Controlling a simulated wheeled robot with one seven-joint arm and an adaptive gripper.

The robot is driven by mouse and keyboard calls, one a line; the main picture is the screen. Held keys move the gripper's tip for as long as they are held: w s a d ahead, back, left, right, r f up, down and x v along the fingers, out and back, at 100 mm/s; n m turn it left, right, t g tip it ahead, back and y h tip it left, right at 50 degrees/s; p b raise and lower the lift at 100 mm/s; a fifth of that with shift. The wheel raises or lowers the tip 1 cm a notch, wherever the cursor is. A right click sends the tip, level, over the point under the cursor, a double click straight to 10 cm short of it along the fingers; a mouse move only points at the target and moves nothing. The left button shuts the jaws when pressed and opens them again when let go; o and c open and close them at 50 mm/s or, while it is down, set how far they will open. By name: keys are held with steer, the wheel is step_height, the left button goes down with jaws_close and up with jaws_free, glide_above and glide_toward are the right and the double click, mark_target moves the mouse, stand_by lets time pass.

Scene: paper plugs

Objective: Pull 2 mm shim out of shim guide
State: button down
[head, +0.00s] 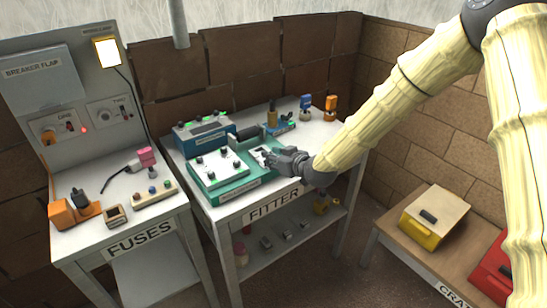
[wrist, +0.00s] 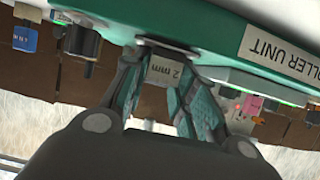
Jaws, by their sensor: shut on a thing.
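The 2 mm shim (wrist: 166,72) shows in the wrist view as a pale tab marked "2 mm". My gripper (wrist: 158,64) has a finger on each side of it and is shut on it. The tab sits against a dark slot at the edge of the green controller unit (wrist: 225,36); I cannot tell how deep it is in the slot. In the head view my gripper (head: 265,157) is at the right part of the green unit (head: 225,190) on the FITTER bench. It hides the shim and most of the shim guide there.
A blue unit (head: 203,133) stands behind the green one, and blue and orange parts (head: 330,107) stand at the back right. The FUSES bench (head: 125,215) is to the left. A low bench at the right holds a yellow crate (head: 422,233) and a red crate (head: 490,280).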

steer(key=s+d, duration=0.4)
steer(key=s, duration=0.2)
steer(key=shift+d+f, duration=0.15)
stand_by(3.6)
steer(key=shift+s+d, duration=0.8)
steer(key=shift+s, duration=0.25)
